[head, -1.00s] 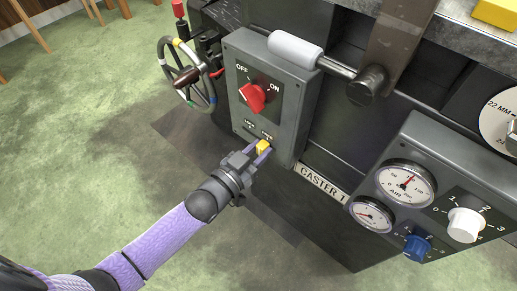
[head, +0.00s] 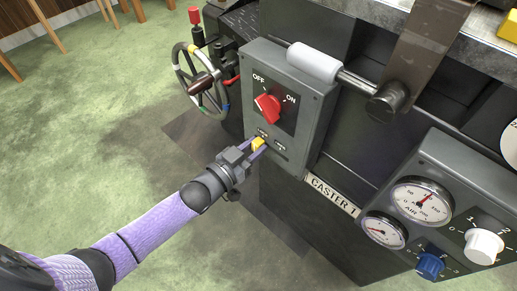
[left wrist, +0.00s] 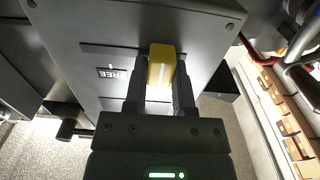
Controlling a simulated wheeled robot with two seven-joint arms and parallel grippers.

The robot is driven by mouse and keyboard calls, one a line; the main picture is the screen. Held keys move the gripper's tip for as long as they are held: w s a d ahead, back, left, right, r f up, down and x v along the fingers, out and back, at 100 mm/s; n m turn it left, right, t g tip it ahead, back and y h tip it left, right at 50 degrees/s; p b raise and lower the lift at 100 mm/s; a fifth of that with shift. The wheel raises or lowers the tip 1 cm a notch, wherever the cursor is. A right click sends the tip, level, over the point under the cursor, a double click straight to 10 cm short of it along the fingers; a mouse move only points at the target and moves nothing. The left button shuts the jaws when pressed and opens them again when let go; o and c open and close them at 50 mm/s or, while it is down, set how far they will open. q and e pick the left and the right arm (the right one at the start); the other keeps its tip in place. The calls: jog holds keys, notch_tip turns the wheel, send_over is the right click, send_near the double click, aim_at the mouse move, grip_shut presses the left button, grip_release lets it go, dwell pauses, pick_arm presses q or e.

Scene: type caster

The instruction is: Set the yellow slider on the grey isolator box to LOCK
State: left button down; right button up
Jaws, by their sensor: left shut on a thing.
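The grey isolator box (head: 318,108) hangs on the dark machine, with small labels on its lower face. My left gripper (head: 256,147) is shut on the yellow slider (head: 259,143), which sits by the left label in the head view. In the left wrist view the slider (left wrist: 161,65) stands between the fingers of my left gripper (left wrist: 160,95). A FREE label (left wrist: 113,73) and a dark slot lie to its left there, apart from it. The other label is hidden in that view and too small to read surely in the head view. My right gripper is not in view.
A red OFF/ON knob (head: 268,107) is just above the slider. A handwheel (head: 199,82) is left of the box, and a white-gripped lever (head: 314,61) crosses its top right. A gauge panel (head: 456,178) stands at right. The green floor at left is open.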

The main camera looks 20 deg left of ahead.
pick_arm(q)
jog(key=shift+a, duration=0.2)
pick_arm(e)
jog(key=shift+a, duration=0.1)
pick_arm(q)
jog(key=shift+c, duration=2.2)
grip_release()
jog(key=shift+a, duration=0.1)
jog(key=shift+s+r, duration=0.1)
jog(key=shift+s, duration=0.1)
jog(key=p+v, duration=0.4)
jog(key=v, duration=0.5)
jog(key=shift+s, duration=0.15)
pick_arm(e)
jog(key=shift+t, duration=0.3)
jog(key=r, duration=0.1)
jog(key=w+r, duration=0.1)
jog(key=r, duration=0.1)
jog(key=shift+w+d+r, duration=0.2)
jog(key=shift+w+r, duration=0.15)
pick_arm(q)
jog(key=shift+a, duration=0.1)
